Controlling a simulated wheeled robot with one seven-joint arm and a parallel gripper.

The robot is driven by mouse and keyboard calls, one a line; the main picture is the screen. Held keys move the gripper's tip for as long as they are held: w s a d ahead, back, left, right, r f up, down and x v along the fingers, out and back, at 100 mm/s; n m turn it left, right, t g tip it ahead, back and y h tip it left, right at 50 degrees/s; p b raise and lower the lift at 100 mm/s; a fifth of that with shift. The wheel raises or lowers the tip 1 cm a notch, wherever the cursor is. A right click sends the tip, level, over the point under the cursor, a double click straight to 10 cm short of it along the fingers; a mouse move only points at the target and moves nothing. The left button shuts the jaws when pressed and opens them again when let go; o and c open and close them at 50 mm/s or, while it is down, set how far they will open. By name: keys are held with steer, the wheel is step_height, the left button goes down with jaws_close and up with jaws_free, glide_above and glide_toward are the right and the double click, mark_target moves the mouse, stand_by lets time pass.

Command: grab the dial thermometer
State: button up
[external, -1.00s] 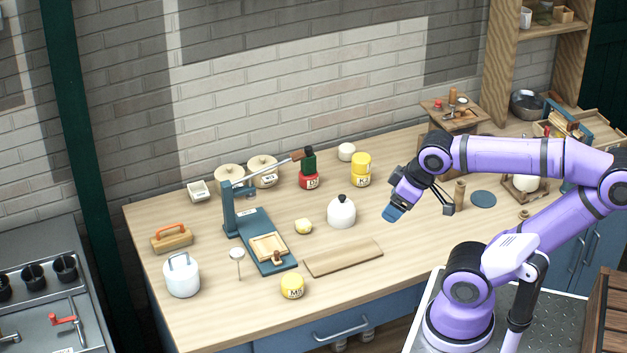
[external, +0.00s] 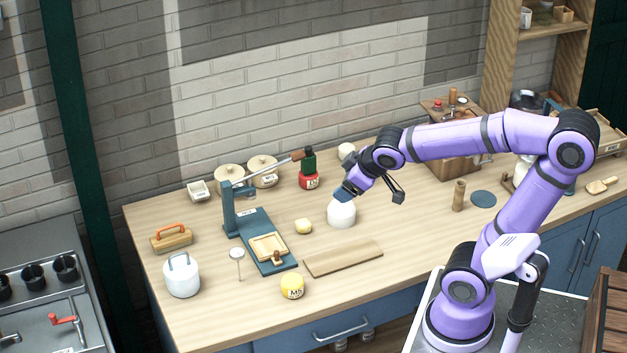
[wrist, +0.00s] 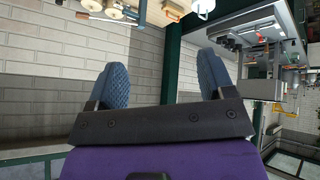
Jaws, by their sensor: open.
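The dial thermometer (external: 237,254) stands on the counter at the left front, a small pale round dial on a thin stem. It is between the white lidded pot and the blue press base. My gripper (external: 344,194) is in front of or above the white domed item (external: 342,215), well to the right of the thermometer; I cannot tell if they touch. In the wrist view my gripper (wrist: 165,80) shows two blue textured fingers spread apart with nothing between them. I cannot make out the thermometer in the wrist view.
A wooden board (external: 343,258) lies on the counter between the thermometer side and my arm.

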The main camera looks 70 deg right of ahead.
mark_target(243, 251)
steer(key=w+d+f+n+t+y, duration=0.1)
steer(key=w+d+f+n+t, duration=0.15)
steer(key=w+f, duration=0.5)
steer(key=w+d+f+n+t+y, duration=0.1)
steer(key=w+d+f, duration=0.25)
steer(key=w, duration=0.75)
steer(key=w+f+n+y, duration=0.35)
steer(key=f+y, duration=0.35)
steer(key=f, duration=1.2)
steer(key=shift+m+t, duration=0.25)
steer(key=shift+m, duration=0.15)
steer(key=shift+a+r+x, duration=0.1)
steer(key=shift+r+x, duration=0.1)
steer(key=shift+x, duration=1.7)
steer(key=shift+a+r+x, duration=0.1)
steer(key=shift+r+x, duration=0.05)
steer(key=shift+x, duration=1.7)
steer(key=shift+a+r+x, duration=0.1)
steer(key=shift+r+x, duration=0.1)
steer(key=shift+x, duration=1.7)
steer(key=c, duration=1)
